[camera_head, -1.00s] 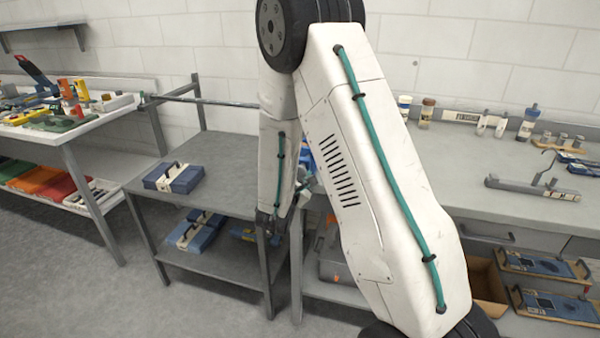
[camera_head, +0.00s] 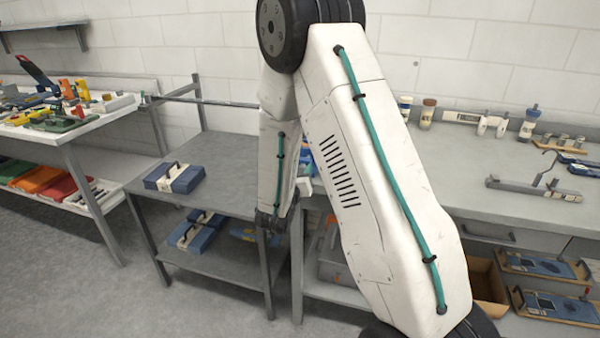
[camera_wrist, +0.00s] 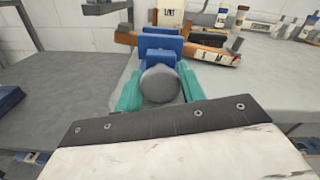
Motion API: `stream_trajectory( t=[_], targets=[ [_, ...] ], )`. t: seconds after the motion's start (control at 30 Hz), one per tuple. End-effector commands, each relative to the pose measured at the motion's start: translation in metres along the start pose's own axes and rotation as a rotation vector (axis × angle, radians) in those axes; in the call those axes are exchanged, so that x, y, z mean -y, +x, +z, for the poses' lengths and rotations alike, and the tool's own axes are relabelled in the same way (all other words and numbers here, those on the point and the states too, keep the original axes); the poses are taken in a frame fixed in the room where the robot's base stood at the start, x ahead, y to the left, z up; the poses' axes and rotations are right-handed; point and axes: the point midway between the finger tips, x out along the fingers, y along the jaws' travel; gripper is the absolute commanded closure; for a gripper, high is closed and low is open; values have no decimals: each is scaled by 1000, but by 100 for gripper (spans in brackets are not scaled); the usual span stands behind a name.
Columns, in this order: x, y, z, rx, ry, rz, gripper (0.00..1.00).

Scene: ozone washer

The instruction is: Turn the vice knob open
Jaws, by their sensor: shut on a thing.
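In the wrist view, a blue vice (camera_wrist: 161,45) stands on the grey bench top, with a round grey knob (camera_wrist: 160,84) facing the camera. My gripper (camera_wrist: 160,90) has teal fingers, one on each side of the knob, and is shut on it. The far side of the knob and the lower part of the vice are hidden. In the head view, my arm covers the gripper and most of the vice area.
A wooden-handled tool (camera_wrist: 208,54), a white box (camera_wrist: 171,13) and several bottles stand behind the vice. In the head view, a blue case (camera_head: 174,178) lies on the lower grey table to the left. A metal clamp (camera_head: 535,189) lies on the right bench.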

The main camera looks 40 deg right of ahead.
Motion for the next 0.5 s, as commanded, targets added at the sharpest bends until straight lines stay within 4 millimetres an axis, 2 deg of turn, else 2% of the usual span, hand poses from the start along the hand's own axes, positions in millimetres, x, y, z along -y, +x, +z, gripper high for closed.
stream_trajectory(
  t=[0.5],
  targets=[
    [-2,-1,-2,-3,-493,4,83]
  ],
)
